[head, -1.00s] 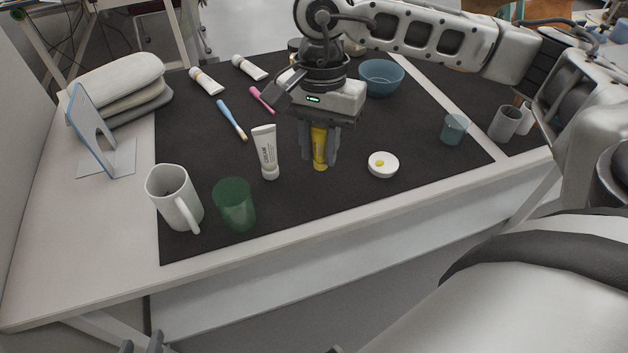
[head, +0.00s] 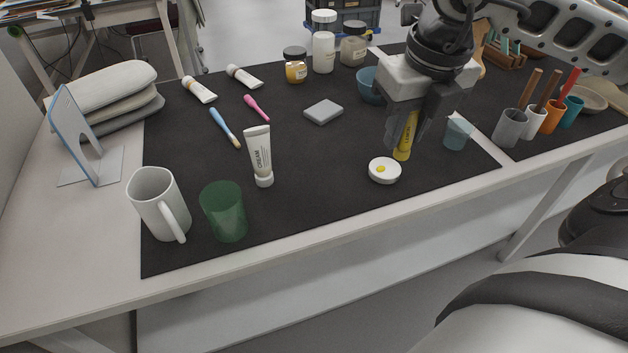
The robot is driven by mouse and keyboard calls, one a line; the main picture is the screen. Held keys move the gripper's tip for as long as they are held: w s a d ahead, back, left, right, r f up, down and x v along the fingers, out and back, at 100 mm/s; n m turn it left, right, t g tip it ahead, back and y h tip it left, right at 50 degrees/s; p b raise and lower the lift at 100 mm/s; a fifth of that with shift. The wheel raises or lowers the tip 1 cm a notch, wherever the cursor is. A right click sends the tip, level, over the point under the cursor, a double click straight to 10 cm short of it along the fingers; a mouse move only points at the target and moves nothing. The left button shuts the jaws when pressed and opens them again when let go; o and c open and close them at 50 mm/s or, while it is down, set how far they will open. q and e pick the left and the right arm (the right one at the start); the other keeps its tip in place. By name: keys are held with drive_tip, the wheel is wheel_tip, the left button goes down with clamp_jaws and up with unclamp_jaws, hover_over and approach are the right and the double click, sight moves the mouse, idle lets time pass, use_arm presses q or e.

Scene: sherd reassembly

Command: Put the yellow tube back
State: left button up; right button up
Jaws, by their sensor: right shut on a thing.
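The yellow tube (head: 404,141) is upright between the fingers of my right gripper (head: 404,130). My right gripper is shut on it, just behind and right of a small white round dish (head: 384,170) with a yellow spot. I cannot tell whether the tube's lower end touches the dark mat (head: 310,170). Two white tubes, one with a yellowish cap (head: 199,90) and another (head: 244,77), lie at the back left. My left gripper is not in view.
A green cup (head: 224,212) and white mug (head: 158,203) stand front left. A blue cup (head: 458,134) is close right of the gripper, a blue bowl (head: 370,85) behind it. Toothbrushes (head: 225,127) and a grey block (head: 323,111) lie mid-mat. Jars (head: 295,66) stand behind.

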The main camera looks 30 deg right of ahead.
drive_tip(key=w+a+f, duration=0.2)
drive_tip(key=w+f, duration=0.1)
drive_tip(key=w+a+f+p, duration=0.1)
drive_tip(key=w+a+f, duration=0.1)
drive_tip(key=w+f, duration=0.1)
drive_tip(key=w+a+f, duration=0.2)
drive_tip(key=w+a, duration=0.1)
drive_tip(key=w, duration=0.1)
drive_tip(key=shift+w+f, duration=0.35)
drive_tip(key=shift+f, duration=0.05)
drive_tip(key=shift+w+f, duration=0.1)
drive_tip(key=shift+f, duration=0.1)
wheel_tip(320, 180, down, 3)
drive_tip(key=shift+w+a+f, duration=0.15)
drive_tip(key=shift+f, duration=0.05)
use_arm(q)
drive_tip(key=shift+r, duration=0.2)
use_arm(e)
drive_tip(key=shift+f, duration=0.1)
drive_tip(key=shift+f, duration=0.1)
drive_tip(key=o, duration=1)
drive_tip(key=shift+c, duration=0.2)
